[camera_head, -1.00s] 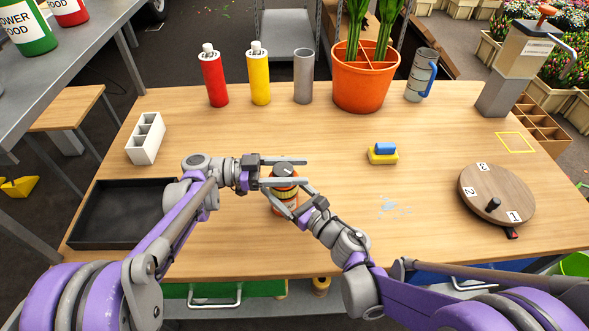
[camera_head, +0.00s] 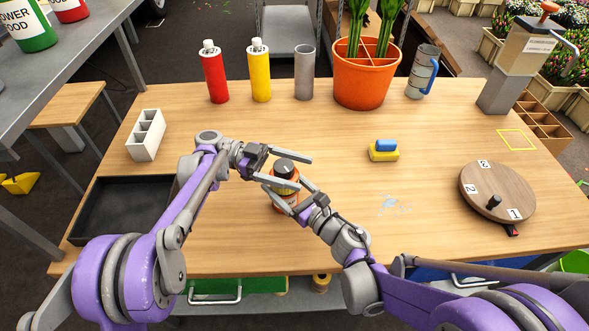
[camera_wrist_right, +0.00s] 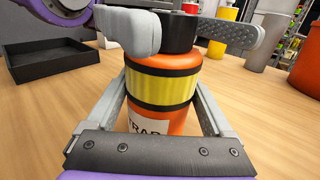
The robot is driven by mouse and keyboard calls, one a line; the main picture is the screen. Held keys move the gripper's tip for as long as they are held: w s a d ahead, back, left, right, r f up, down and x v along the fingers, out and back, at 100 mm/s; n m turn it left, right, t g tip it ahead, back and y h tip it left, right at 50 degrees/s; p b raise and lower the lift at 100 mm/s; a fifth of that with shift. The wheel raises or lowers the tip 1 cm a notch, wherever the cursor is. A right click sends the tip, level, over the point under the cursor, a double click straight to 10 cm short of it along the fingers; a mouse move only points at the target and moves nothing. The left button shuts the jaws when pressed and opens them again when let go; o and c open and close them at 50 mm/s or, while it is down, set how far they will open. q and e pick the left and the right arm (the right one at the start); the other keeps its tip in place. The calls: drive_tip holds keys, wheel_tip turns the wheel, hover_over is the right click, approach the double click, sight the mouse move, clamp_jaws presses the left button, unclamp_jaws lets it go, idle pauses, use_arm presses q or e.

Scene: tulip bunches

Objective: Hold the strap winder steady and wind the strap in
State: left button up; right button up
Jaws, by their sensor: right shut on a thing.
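The strap winder (camera_head: 283,188) is an orange cylinder with a yellow strap band, black rings and a dark top knob (camera_head: 284,168). It stands upright on the table, left of the middle. My right gripper (camera_head: 292,199) is shut on its body from the front right; the right wrist view shows the winder (camera_wrist_right: 160,88) between the two fingers. My left gripper (camera_head: 304,173) is at the top with its fingers apart, one on each side of the knob (camera_wrist_right: 180,32). Its fingers partly hide the winder's top. The white label is partly cut off in the wrist view.
A black tray (camera_head: 86,243) lies at left, below a white divided holder (camera_head: 146,136). Red (camera_head: 214,76) and yellow (camera_head: 260,75) bottles, a grey cup (camera_head: 304,75) and an orange pot (camera_head: 366,82) stand behind. A sponge (camera_head: 384,152) and wooden turntable (camera_head: 497,192) are to the right.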

use_arm(q)
wheel_tip(320, 180, up, 10)
idle(0.6)
drive_tip(key=a+f+n+t+h, duration=0.1)
drive_tip(key=a+f+n+t, duration=0.4)
drive_tip(key=a+f+t, duration=0.45)
drive_tip(key=shift+g, duration=0.85)
drive_tip(key=d, duration=0.7)
drive_tip(key=w+d, duration=0.1)
drive_tip(key=d, duration=0.2)
drive_tip(key=shift+w+d+f, duration=0.1)
drive_tip(key=shift+d+f, duration=0.1)
drive_tip(key=shift+f, duration=0.1)
